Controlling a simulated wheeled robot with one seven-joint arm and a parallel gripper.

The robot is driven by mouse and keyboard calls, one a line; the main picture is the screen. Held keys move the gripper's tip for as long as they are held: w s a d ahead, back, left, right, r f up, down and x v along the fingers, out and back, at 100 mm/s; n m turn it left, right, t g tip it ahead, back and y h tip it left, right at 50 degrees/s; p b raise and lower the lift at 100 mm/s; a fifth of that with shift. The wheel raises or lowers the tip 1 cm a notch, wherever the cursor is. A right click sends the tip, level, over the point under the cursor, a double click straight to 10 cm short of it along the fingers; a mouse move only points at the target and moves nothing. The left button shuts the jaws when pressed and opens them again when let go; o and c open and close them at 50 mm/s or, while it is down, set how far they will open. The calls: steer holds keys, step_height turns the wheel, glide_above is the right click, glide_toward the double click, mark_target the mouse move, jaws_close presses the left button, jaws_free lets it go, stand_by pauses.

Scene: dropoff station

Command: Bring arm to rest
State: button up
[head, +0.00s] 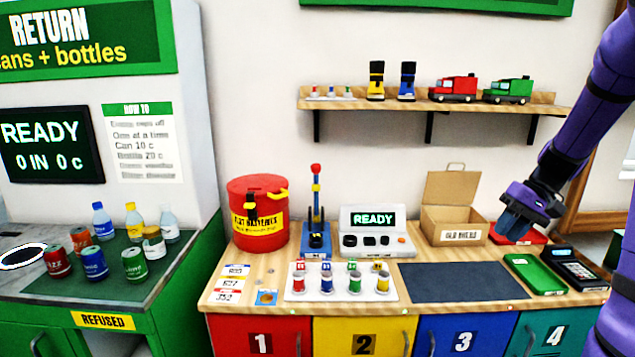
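My purple arm comes in from the upper right of the head view. My gripper (512,226) points down and to the left, over the right part of the wooden counter (235,291). Its dark blue-grey end overlaps a red flat item (528,237) in the picture. I cannot tell whether the fingers are apart or together, or whether anything is between them. The gap between gripper and counter is also unclear.
A cardboard box (450,212) stands left of my gripper. Green and black devices (535,274) lie below it. A dark mat (455,283) is bare. A shelf (340,103) with toy trucks hangs behind. A red bin (258,230) and several cans (135,263) stand left.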

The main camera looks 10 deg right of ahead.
steer(key=s+a+r+n+h, duration=0.1)
steer(key=s+a+r+h, duration=0.15)
steer(key=a+r, duration=0.35)
steer(key=s+a+r+n+h, duration=0.1)
steer(key=s+a+r, duration=0.2)
steer(key=a, duration=0.5)
steer(key=s+a+r+n+t+h, duration=0.2)
steer(key=s+a+r+t, duration=0.2)
steer(key=s+a, duration=0.5)
steer(key=shift+s+a, duration=0.4)
steer(key=shift+s, duration=1.35)
steer(key=shift+d, duration=0.15)
